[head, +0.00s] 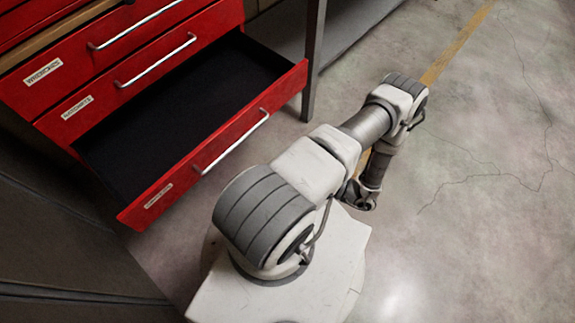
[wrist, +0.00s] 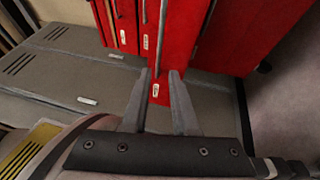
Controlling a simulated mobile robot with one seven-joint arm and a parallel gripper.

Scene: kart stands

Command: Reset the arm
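My arm reaches out to the right of a red drawer cabinet in the head view, bent with its end hanging down beyond my base. My gripper (wrist: 160,76) shows in the wrist view with two grey fingers apart and nothing between them. It is pointed toward the red cabinet (wrist: 185,40), with a clear gap of view between the fingertips. In the head view the gripper's fingers are too small and hidden by the arm to make out.
The lowest visible red drawer (head: 215,150) is pulled out, and its dark inside looks empty. Two shut drawers are above it. A dark table leg (head: 314,60) stands behind. A grey cabinet (wrist: 70,75) is beside the red one. The concrete floor (head: 480,180) at right is clear.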

